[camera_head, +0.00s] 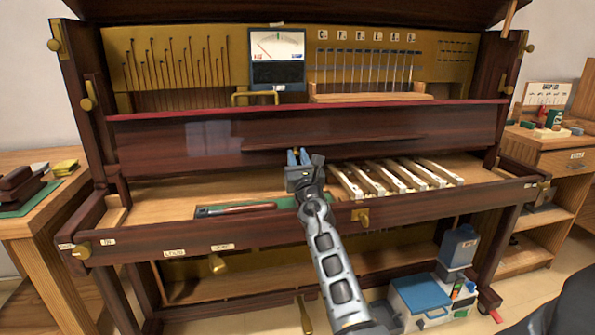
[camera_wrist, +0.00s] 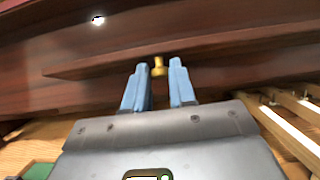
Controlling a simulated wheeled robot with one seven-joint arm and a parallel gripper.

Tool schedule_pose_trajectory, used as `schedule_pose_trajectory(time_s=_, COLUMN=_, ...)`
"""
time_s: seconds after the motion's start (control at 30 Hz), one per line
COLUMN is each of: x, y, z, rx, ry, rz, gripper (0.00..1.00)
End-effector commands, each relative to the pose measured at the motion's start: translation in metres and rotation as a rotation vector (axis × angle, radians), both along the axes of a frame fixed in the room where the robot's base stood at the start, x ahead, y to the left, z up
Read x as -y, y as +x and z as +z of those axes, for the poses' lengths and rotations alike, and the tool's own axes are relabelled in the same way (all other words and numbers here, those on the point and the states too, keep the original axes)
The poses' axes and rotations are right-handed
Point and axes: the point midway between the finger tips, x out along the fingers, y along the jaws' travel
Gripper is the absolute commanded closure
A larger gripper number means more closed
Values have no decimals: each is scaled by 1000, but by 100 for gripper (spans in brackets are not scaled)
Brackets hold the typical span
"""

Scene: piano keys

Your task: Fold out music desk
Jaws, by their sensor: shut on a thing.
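The music desk shows as a long thin dark-wood strip (camera_head: 375,141) on the front of the piano's dark panel. It runs nearly level and is close against the panel. In the wrist view its edge (camera_wrist: 220,52) crosses above my fingertips. A small brass knob (camera_wrist: 158,66) sits at its lower side, between my blue fingertips. My gripper (camera_head: 298,157) reaches up to the strip from below, and its fingers are shut on the knob. The contact faces are partly hidden. The fingers also show in the wrist view (camera_wrist: 158,80).
Several loose piano keys (camera_head: 395,177) lie right of my gripper on the key bed. A dark-handled tool (camera_head: 236,209) lies on a green mat at left. The panel's red top edge (camera_head: 200,114) is above. A blue-lidded box (camera_head: 425,295) stands below right.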

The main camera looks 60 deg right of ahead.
Motion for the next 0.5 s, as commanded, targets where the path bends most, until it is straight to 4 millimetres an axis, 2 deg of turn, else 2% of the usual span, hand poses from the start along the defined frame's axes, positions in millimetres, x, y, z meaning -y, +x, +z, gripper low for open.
schedule_pose_trajectory(time_s=0.03, x=0, y=1, z=-6, rx=9, ry=-9, rz=0, gripper=100)
schedule_pose_trajectory(time_s=0.13, x=1, y=0, z=-8, rx=21, ry=-24, rz=0, gripper=100)
schedule_pose_trajectory(time_s=0.5, x=0, y=0, z=-5, rx=44, ry=-53, rz=1, gripper=100)
